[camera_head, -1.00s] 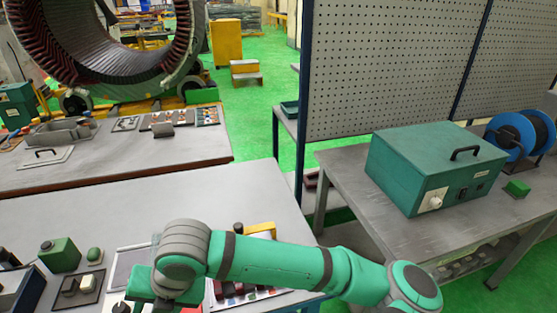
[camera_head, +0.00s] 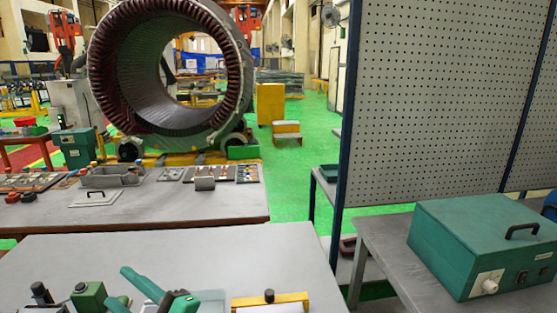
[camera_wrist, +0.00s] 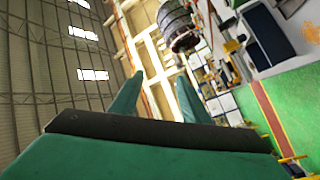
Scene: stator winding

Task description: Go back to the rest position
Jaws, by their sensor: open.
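My gripper (camera_head: 145,285) shows as green parts at the bottom of the head view, above the near table; most of my arm is out of that view. In the wrist view its two green fingers (camera_wrist: 158,98) stand apart with nothing between them. The wrist view is tilted and looks out over the hall, with roof, windows and floor, so the gripper points away from the tabletop. The large ring-shaped stator (camera_head: 170,75) stands far back in the head view; a dark round body (camera_wrist: 178,25), probably the same stator, shows in the wrist view.
A second table (camera_head: 150,215) carries trays and small parts. At right are a pegboard (camera_head: 430,100) and a teal box (camera_head: 480,245). Green floor (camera_head: 305,165) lies open between.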

